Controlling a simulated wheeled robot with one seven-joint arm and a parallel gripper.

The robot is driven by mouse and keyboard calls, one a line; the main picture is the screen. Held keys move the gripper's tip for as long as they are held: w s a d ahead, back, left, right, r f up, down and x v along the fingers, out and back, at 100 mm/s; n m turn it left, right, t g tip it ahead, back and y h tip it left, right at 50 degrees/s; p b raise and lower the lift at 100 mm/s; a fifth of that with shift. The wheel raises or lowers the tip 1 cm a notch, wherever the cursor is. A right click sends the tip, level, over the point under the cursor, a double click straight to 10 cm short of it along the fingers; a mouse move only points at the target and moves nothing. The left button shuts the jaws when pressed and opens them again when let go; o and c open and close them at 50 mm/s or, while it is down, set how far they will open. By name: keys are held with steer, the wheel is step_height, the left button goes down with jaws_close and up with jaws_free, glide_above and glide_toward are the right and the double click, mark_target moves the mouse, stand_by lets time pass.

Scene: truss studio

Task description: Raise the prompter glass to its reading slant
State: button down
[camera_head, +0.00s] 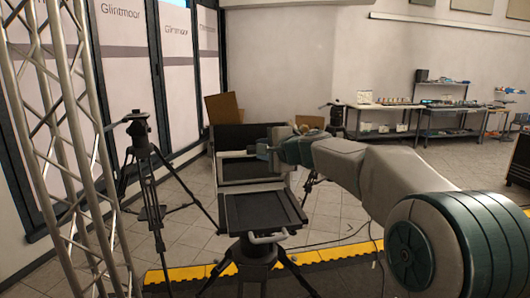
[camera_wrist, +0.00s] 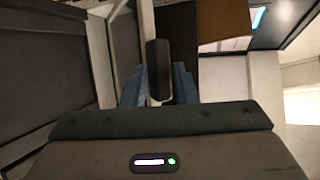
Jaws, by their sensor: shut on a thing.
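The prompter (camera_head: 262,209) stands on a tripod in the head view, its flat dark screen in a pale frame facing up. Behind the screen, a pale-framed dark panel, seemingly the prompter glass (camera_head: 238,169), stands raised at a slant; its exact angle is hard to tell. My gripper (camera_head: 264,151) is at the panel's upper right edge. In the wrist view, my gripper's two blue fingers (camera_wrist: 158,88) are closed on a dark rounded grip (camera_wrist: 158,58) on a pale stem beside the pale frame. The stem's lower end is hidden between the fingers.
A tripod (camera_head: 147,165) stands left of the prompter, beside a metal truss (camera_head: 62,120). A yellow-edged dark mat (camera_head: 330,254) lies below. Workbenches (camera_head: 385,108) line the back wall. The tiled floor between is mostly clear, with some cables.

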steer(key=shift+w, duration=0.1)
stand_by(0.3)
steer(key=c, duration=1.3)
jaws_free()
steer(key=shift+w+a, duration=0.1)
steer(key=b+v, duration=0.4)
steer(key=v, duration=1)
steer(key=shift+w+f, duration=0.1)
steer(key=s+d+f+n+g+h, duration=0.2)
steer(key=s+d+f+n+h, duration=0.1)
steer(key=s+f, duration=0.7)
steer(key=s+d+f+n+g+h, duration=0.3)
steer(key=s+d+f, duration=0.3)
steer(key=s+f, duration=0.4)
steer(key=s+d+f+n+g+h, duration=0.3)
steer(key=s+d+f+n, duration=0.1)
steer(key=s+f, duration=0.5)
steer(key=shift+s+d+f+n, duration=0.4)
steer(key=shift+s+n, duration=0.15)
steer(key=shift+n, duration=0.25)
